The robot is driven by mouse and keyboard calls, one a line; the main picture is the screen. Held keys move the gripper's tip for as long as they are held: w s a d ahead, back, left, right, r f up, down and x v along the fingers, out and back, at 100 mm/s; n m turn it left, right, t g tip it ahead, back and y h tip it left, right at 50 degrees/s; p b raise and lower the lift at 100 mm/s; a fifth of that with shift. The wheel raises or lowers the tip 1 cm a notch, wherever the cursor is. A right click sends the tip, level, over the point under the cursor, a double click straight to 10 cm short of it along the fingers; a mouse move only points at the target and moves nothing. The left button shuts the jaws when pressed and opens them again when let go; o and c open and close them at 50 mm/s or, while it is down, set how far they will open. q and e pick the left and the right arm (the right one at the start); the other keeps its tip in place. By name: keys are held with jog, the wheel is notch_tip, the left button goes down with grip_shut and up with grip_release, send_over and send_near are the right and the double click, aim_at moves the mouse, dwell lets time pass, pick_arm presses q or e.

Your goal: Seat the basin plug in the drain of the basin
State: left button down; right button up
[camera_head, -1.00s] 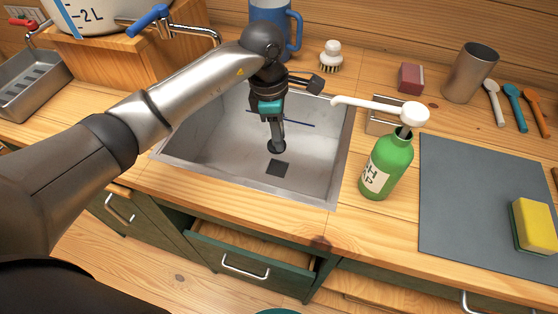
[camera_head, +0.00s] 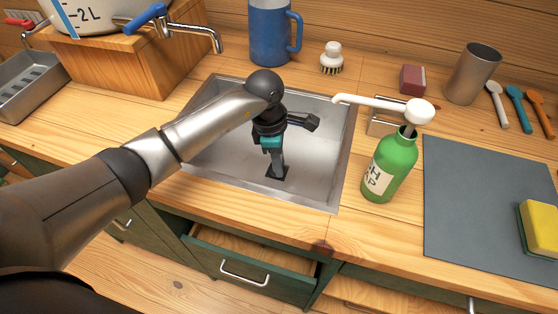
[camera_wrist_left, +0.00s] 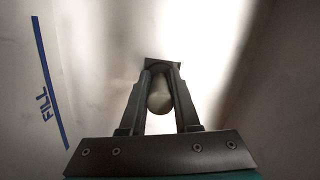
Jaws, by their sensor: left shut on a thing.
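The basin (camera_head: 225,155) is a grey metal sink set in the wooden counter. My left gripper (camera_head: 277,173) points down inside it, fingertips low at the dark square drain (camera_head: 284,178) in its floor. The gripper is shut on the basin plug, which is mostly hidden by the fingers in the head view. In the left wrist view, a rounded pale grey part (camera_wrist_left: 159,98) shows between the fingers, and a dark patch (camera_wrist_left: 163,61) lies at their tips. I cannot tell whether the plug sits in the drain or just above it. My right gripper is out of view.
A green soap bottle (camera_head: 389,165) with a long white spout stands right of the basin. A blue mug (camera_head: 270,35) and white brush (camera_head: 332,57) stand behind it. A metal tap (camera_head: 200,28) reaches from the back left. A blue FILL line (camera_wrist_left: 48,85) marks the basin wall.

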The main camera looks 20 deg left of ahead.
pick_arm(q)
jog(key=c, duration=0.7)
grip_release()
jog(key=shift+f, duration=0.1)
jog(key=shift+o, duration=0.3)
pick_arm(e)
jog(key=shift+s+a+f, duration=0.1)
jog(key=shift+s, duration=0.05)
pick_arm(q)
jog(key=r, duration=0.3)
jog(key=a+r+p, duration=0.1)
jog(key=r, duration=0.3)
jog(key=r+p, duration=0.1)
jog(key=r, duration=0.3)
jog(key=shift+s+a, duration=0.1)
jog(key=shift+a, duration=0.05)
jog(key=shift+r, duration=0.65)
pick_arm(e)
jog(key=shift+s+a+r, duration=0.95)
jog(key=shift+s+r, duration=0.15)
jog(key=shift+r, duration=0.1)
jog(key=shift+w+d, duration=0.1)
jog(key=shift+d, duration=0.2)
